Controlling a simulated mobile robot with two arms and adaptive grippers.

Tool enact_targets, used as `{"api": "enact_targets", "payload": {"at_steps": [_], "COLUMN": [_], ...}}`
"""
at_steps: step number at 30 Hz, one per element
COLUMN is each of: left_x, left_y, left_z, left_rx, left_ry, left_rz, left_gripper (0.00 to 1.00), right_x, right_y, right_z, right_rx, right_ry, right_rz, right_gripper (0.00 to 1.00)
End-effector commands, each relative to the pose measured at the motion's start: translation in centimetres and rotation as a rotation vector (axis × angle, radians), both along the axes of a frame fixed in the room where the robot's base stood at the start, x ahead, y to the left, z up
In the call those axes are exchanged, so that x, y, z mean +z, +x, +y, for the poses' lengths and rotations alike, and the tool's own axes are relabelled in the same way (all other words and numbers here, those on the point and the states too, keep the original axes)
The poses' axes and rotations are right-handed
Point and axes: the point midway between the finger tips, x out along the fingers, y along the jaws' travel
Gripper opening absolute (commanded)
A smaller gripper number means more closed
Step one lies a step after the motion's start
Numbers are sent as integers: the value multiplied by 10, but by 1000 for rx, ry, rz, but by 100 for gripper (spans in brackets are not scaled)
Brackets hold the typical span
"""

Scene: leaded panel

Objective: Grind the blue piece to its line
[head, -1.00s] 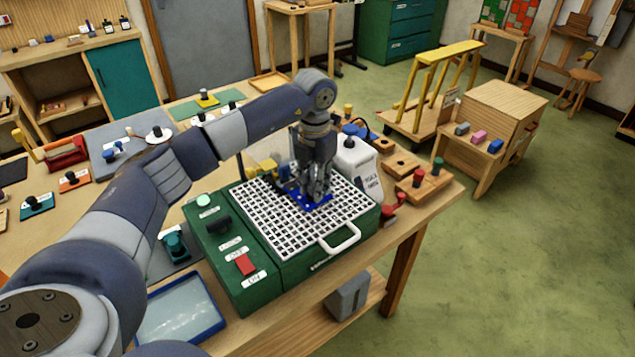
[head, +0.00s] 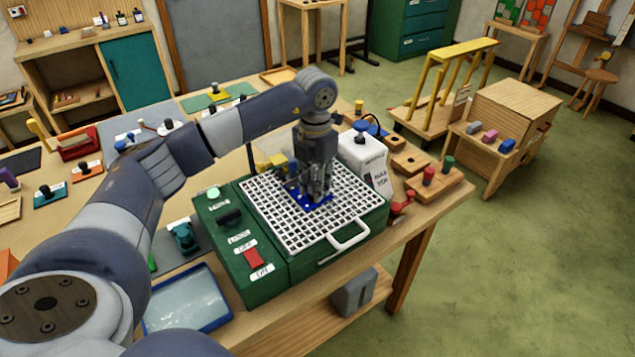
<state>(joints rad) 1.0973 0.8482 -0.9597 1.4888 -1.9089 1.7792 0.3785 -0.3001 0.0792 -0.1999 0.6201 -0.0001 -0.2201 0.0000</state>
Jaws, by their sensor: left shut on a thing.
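The blue piece (head: 323,203) lies flat at the white grid top of the green grinder (head: 262,284), towards its back. My left gripper (head: 314,193) points straight down over it and is shut on it; the fingers hide part of the piece. The line on the piece is too small to make out. A yellow part (head: 277,162) of the grinder stands just behind the gripper. The grinder's control side carries a red switch (head: 253,257), a black knob (head: 229,217) and a lit green lamp (head: 214,192). My right gripper is not in view.
A blue-rimmed tray (head: 190,300) lies at the front left. The bench's right edge is near the grinder.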

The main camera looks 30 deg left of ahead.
Motion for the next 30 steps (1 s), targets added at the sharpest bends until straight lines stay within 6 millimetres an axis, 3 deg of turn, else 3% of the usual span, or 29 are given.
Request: {"api": "enact_targets", "payload": {"at_steps": [15, 30], "left_x": [0, 1], "left_y": [-20, -16], "left_z": [10, 7], "left_rx": [3, 1], "left_ry": [3, 2], "left_rz": [0, -2], "left_gripper": [4, 4], "right_x": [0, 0], "right_y": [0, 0], "right_z": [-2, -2], "right_rx": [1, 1], "right_ry": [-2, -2], "right_rz": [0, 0], "right_gripper": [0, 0]}}
